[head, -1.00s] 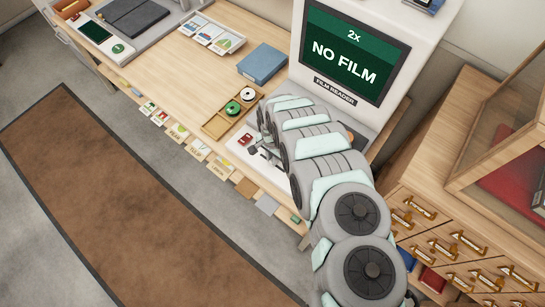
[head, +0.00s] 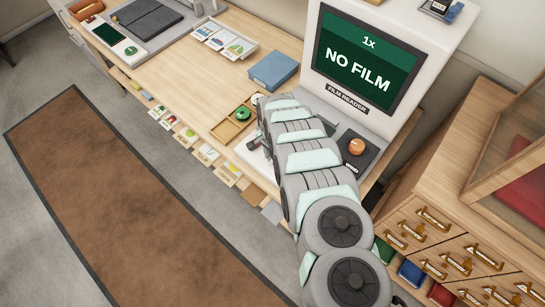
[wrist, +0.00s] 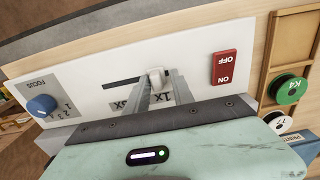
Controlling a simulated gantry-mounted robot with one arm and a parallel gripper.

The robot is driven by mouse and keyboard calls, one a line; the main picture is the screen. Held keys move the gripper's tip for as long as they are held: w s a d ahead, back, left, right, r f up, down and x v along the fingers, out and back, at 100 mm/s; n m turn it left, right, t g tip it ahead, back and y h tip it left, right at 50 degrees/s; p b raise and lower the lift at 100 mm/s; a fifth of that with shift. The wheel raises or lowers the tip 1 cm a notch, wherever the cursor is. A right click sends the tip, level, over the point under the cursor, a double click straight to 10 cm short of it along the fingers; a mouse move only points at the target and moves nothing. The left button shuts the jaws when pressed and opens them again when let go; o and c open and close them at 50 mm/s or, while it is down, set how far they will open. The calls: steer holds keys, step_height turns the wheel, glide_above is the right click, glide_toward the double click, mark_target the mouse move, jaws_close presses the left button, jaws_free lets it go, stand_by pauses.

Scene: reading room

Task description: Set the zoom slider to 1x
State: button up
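The film reader's screen (head: 366,60) in the head view reads "1x" above "NO FILM". In the wrist view, the white zoom slider knob (wrist: 157,77) sits at the right end of its dark slot (wrist: 124,80), by the printed "1x" label (wrist: 160,97). My gripper (wrist: 160,80) has its two fingers close around the knob, one on each side, and appears shut on it. Part of another scale label left of "1x" is hidden by a finger. In the head view, my arm hides the slider and most of the gripper.
A red ON/OFF switch (wrist: 224,67) is right of the slider and a blue focus knob (wrist: 41,106) is left. A wooden tray (head: 231,127) with a green reel (head: 243,114) stands beside the panel. An orange knob (head: 357,147) is right of my arm.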

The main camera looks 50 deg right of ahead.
steer(key=shift+o, duration=0.5)
steer(key=shift+s+r, duration=0.1)
steer(key=shift+r, duration=0.1)
step_height(320, 180, up, 10)
steer(key=shift+r+b, duration=0.25)
steer(key=shift+b, duration=0.05)
stand_by(0.6)
